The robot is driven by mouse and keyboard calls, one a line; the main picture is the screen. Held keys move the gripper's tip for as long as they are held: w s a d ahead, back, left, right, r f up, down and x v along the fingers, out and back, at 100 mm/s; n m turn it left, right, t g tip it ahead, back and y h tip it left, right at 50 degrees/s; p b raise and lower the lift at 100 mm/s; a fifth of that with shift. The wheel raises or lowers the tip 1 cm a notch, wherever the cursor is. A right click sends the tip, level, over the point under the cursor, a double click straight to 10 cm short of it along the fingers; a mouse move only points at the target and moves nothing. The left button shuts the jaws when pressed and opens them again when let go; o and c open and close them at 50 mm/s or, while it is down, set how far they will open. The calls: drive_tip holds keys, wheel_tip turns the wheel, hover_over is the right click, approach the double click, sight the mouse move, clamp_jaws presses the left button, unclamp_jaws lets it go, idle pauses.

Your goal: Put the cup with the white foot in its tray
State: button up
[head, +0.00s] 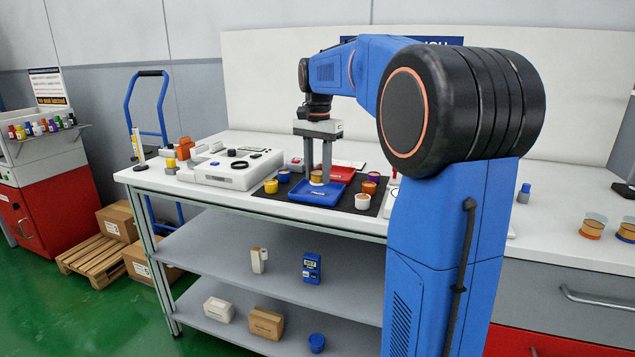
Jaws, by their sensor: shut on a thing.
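My gripper (318,178) points straight down over the blue tray (319,199) on the workbench. It is shut on a small orange cup (316,178) with a pale lower part, which looks like the white foot. The cup is over the back part of the blue tray. I cannot tell whether it touches the tray floor. A red tray (338,173) lies just behind the blue one, partly hidden by the fingers.
On the dark mat stand a yellow cup (271,187) and a blue cup (284,177) to the left, and a white cup (362,202) and an orange cup (369,187) to the right. A grey-white machine (228,170) stands left of the mat.

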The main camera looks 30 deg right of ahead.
sight(318, 182)
drive_tip(key=shift+f, duration=1.55)
drive_tip(key=shift+f, duration=0.1)
drive_tip(key=o, duration=1.1)
drive_tip(key=shift+o, duration=0.2)
wheel_tip(318, 182, up, 12)
drive_tip(key=shift+r, duration=0.15)
